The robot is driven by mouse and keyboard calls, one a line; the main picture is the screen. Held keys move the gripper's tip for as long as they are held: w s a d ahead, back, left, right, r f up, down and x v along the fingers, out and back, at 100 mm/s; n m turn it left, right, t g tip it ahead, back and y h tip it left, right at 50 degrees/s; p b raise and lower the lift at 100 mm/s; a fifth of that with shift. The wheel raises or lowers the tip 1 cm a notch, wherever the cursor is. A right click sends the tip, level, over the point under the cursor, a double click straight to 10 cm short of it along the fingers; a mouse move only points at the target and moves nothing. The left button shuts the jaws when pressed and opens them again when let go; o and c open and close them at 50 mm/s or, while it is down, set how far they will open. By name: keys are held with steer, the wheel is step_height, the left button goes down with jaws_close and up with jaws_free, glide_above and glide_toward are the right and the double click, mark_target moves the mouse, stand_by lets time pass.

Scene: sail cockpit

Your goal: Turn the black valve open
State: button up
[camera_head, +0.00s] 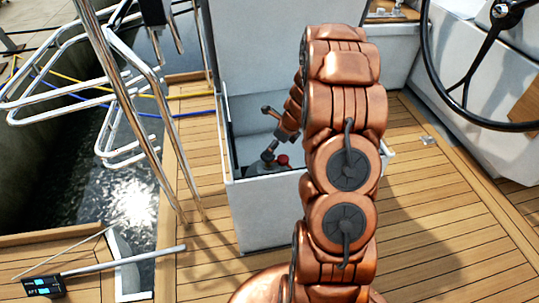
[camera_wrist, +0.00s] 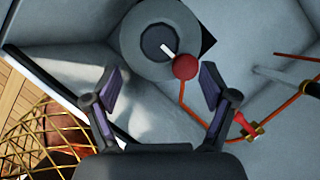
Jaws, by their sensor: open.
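In the wrist view, a round grey fitting (camera_wrist: 126,38) has a dark hub (camera_wrist: 155,42) with a white mark across it. It is the likeliest black valve, though I cannot be sure. A red ball knob (camera_wrist: 185,67) sits at its lower right edge. My gripper (camera_wrist: 162,72) is open and empty, with its two dark fingers below the fitting, one to each side. No contact shows. In the head view my arm reaches into an open white locker (camera_head: 239,205), where a small red knob (camera_head: 283,159) shows. My arm hides part of the locker.
In the wrist view, orange tubing (camera_wrist: 196,112) runs to a brass fitting with a red handle (camera_wrist: 246,126). A wire basket (camera_wrist: 35,140) is at lower left. Locker walls are close around. A steering wheel (camera_head: 428,60) and steel rails (camera_head: 125,85) flank the wooden deck (camera_head: 430,230).

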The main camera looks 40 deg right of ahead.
steer(key=x, duration=0.6)
steer(key=shift+f+b, duration=0.3)
steer(key=c, duration=1.1)
